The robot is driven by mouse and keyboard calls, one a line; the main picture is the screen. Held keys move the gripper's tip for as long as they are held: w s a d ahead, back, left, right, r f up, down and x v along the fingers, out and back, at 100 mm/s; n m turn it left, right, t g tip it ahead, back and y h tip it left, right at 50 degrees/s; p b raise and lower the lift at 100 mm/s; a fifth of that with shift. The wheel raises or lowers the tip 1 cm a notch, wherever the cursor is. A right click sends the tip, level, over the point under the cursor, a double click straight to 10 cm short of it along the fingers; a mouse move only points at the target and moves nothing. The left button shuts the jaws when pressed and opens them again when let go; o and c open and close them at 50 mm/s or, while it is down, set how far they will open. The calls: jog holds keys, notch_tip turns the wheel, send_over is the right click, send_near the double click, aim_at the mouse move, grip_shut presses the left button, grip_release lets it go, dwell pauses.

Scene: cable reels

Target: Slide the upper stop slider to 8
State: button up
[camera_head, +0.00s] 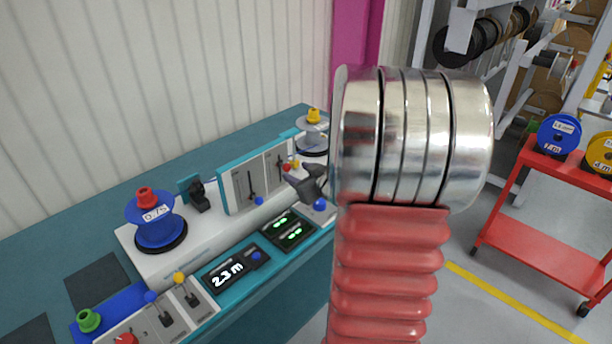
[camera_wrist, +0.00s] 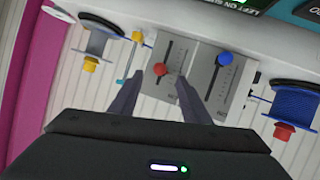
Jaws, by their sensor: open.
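A grey panel (camera_head: 236,192) with two slider slots stands on the white machine; it also shows in the wrist view (camera_wrist: 199,77). One slider has a red knob (camera_wrist: 160,69), the other a blue knob (camera_wrist: 225,59). In the head view the red knob (camera_head: 288,167) is beside my gripper and the blue knob (camera_head: 259,201) is at the panel's lower edge. My gripper (camera_head: 292,178) is open. In the wrist view its fingers (camera_wrist: 159,84) lie on either side of the red knob's line, with nothing visibly clamped. Scale numbers and slider labels are too small to read.
A blue reel (camera_head: 150,228) stands left of the panel and a grey reel (camera_head: 312,138) behind it to the right. A display reading 2.3 m (camera_head: 228,272) and levers (camera_head: 187,291) lie in front. My arm hides the right end of the bench. A red cart (camera_head: 530,228) stands at right.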

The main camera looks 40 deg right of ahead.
aim_at(289, 169)
jog(key=shift+x, duration=2.95)
jog(key=shift+c, duration=0.4)
grip_shut()
jog(key=c, duration=0.6)
grip_release()
jog(key=shift+c, duration=0.2)
jog(key=c, duration=0.4)
jog(key=shift+o, duration=0.2)
